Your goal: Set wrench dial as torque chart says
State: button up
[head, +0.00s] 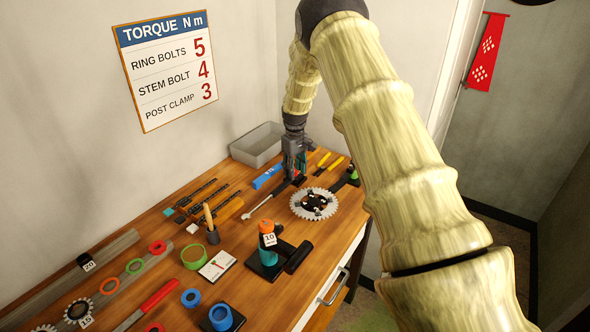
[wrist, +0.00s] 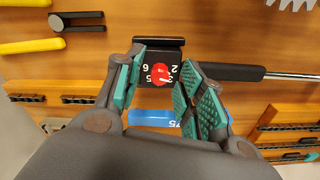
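The torque chart (head: 167,70) hangs on the left wall and reads ring bolts 5, stem bolt 4, post clamp 3. The wrench lies on the bench; its black handle (wrist: 232,72) and silver shaft (wrist: 290,76) extend right in the wrist view. Its black dial block (wrist: 152,55) carries a red knob (wrist: 160,74) with a pale mark and white numbers, among them 6, 5, 3 and 2. I cannot tell which number the mark indicates. My gripper (head: 294,172) is open above the dial, with teal finger pads either side of the knob (wrist: 162,66), apparently not gripping it.
A blue bar (wrist: 150,118) lies beside the wrench. A grey bin (head: 258,146) stands behind my gripper, and yellow-handled tools (head: 330,161) lie to its right. A toothed ring (head: 313,204) lies in front. Several other tools and rings cover the bench's left.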

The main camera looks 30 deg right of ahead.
notch_tip(320, 180, up, 12)
dwell(0.8)
